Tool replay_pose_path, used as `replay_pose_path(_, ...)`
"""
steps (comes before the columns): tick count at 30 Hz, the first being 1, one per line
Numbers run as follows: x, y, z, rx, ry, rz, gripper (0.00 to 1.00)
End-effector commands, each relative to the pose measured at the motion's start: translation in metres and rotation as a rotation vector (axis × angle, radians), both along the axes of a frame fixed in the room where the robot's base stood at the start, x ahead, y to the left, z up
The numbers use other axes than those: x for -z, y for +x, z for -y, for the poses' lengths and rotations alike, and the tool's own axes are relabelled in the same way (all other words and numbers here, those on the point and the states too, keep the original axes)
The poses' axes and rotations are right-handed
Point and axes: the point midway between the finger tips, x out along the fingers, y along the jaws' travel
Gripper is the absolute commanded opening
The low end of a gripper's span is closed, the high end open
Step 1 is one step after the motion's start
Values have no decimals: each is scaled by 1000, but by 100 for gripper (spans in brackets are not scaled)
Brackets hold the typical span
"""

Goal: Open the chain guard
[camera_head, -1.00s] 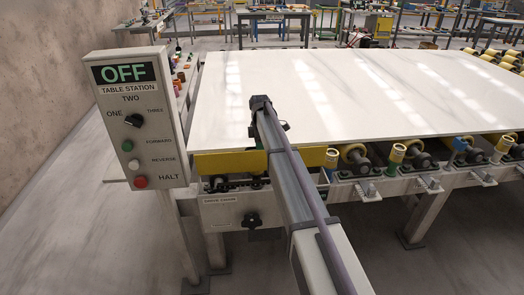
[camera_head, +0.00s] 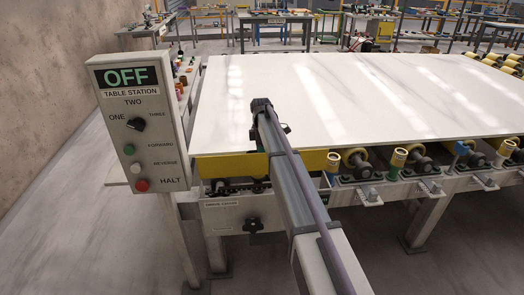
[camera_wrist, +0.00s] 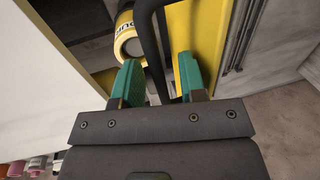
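The yellow chain guard (camera_head: 229,166) runs along the near left edge of the table, under the slab. My arm crosses in front of its middle. In the wrist view a yellow panel (camera_wrist: 203,35), apparently this guard, stands upright beside a dark bar (camera_wrist: 149,35). My gripper (camera_wrist: 158,76) is open, its two green fingers apart. The bar's lower end lies between the fingers, with gaps visible on both sides; I cannot tell its depth relative to the fingertips.
A pale stone slab (camera_head: 370,95) covers the table above the guard. A control box (camera_head: 140,125) reading OFF stands at the left. More rollers (camera_head: 357,160) line the table edge to the right.

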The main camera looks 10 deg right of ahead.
Motion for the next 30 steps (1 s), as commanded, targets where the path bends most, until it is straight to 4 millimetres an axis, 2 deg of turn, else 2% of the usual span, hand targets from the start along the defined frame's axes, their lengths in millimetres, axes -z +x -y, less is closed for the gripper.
replay_pose_path(5, -1, 0, 0, 1, 0, 0, 38)
replay_pose_path(8, -9, 1, 0, 1, 0, -1, 38)
replay_pose_path(11, -27, 4, 1, 1, 0, -1, 38)
replay_pose_path(18, -87, 15, 2, 1, 0, 0, 38)
replay_pose_path(21, -104, 19, 2, 0, 0, 0, 38)
replay_pose_path(24, -109, 20, 2, 0, 0, 0, 38)
replay_pose_path(30, -106, 20, 2, 0, 0, 0, 38)
